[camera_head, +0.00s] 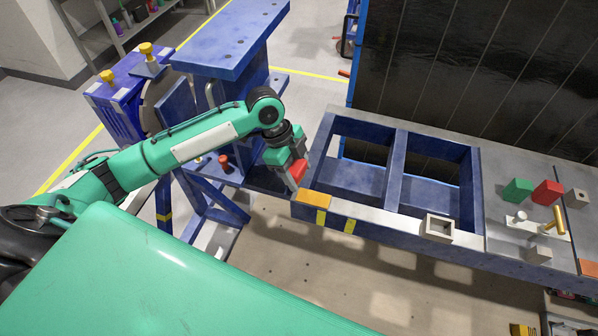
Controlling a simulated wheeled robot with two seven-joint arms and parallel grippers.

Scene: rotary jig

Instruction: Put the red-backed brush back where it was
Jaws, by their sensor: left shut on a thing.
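My left gripper (283,166) is shut on a red-backed thing (299,171), which fits the red-backed brush. The brush is held tilted, just above and left of the near left corner of the blue frame (390,222). An orange pad (314,199) lies flat on that corner, slightly below and right of the brush in the picture. The bristle side cannot be made out. My right gripper is not in view.
A green block (517,190), a red block (547,192), a grey nut-like block (577,198) and a yellow-handled tool (558,220) stand on the right plate. A blue stand (232,45) rises behind my left arm.

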